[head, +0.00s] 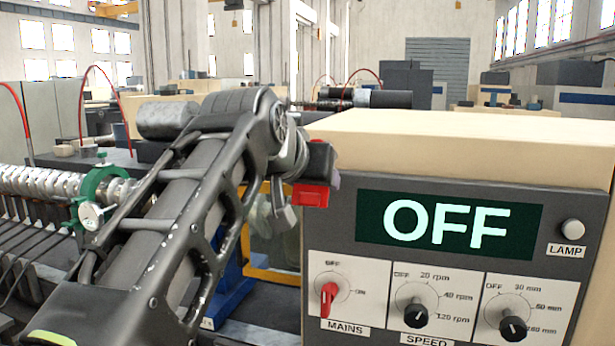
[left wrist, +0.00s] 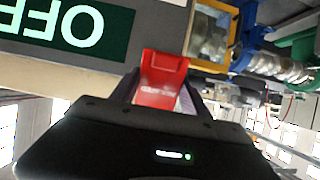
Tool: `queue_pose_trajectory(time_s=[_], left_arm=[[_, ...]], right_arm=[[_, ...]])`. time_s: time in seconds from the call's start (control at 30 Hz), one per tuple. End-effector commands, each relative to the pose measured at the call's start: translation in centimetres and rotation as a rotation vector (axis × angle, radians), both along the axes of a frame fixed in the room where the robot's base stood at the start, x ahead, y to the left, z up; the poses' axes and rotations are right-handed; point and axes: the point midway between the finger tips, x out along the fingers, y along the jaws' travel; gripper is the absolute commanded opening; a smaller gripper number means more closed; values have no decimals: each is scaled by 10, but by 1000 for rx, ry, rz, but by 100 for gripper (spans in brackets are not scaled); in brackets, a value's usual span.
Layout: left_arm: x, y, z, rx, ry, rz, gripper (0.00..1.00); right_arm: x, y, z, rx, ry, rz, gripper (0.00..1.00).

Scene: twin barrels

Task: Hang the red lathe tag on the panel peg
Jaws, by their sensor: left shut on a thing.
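The red lathe tag (head: 311,194) is at the tip of my left gripper (head: 318,172) in the head view, close to the left edge of the control panel (head: 340,225). In the left wrist view the red tag (left wrist: 160,80) sits between the fingers of my left gripper (left wrist: 160,95), which is shut on it. The panel screen reads OFF, and a red MAINS knob (head: 328,297) is below it. I cannot make out the panel peg in either view. My right gripper is not in view.
Black SPEED knob (head: 416,315) and another dial (head: 512,328) are on the panel's lower right. A green clamp ring (head: 100,195) encircles a ribbed shaft (head: 45,182) at the left. A yellow frame (head: 270,272) and blue stand (head: 232,290) are left of the panel.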

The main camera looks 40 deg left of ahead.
Motion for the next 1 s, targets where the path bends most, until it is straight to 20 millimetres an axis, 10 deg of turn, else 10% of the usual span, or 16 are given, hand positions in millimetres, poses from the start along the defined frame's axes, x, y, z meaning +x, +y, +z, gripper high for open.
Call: queue_pose_trajectory(time_s=[1.0], left_arm=[[20,7,-6,0,0,0,18]], right_arm=[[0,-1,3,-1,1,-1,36]])
